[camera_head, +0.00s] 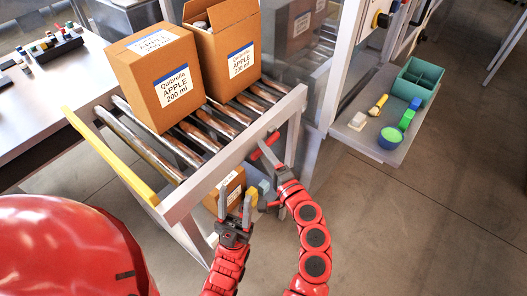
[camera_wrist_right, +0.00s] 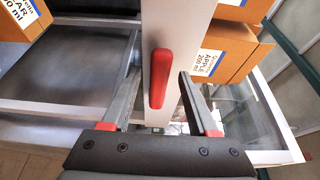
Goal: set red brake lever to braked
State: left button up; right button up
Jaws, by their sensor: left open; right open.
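The red brake lever (camera_head: 267,146) is on the side rail of the roller conveyor (camera_head: 215,165) in the head view. In the right wrist view the red lever (camera_wrist_right: 161,78) stands nearly upright in the picture against the pale rail. My right gripper (camera_head: 268,158) is open at the lever. In the wrist view its two fingers (camera_wrist_right: 160,76) lie on either side of the lever, with gaps visible on both sides. Whether the fingers reach to its depth I cannot tell. My left gripper (camera_head: 235,203) is open and empty, lower and to the left, in front of the conveyor frame.
Two open-top or closed cartons (camera_head: 163,80) (camera_head: 233,50) stand on the rollers. A smaller carton (camera_head: 234,184) shows below the rail, near yellow and blue blocks. A grey shelf (camera_head: 352,140) with a green bin (camera_head: 416,80) is at right. Floor at lower right is clear.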

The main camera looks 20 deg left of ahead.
jog(key=shift+w+a, duration=0.2)
jog(key=shift+w, duration=0.05)
grip_shut()
jog(key=shift+f, duration=0.1)
dwell(1.2)
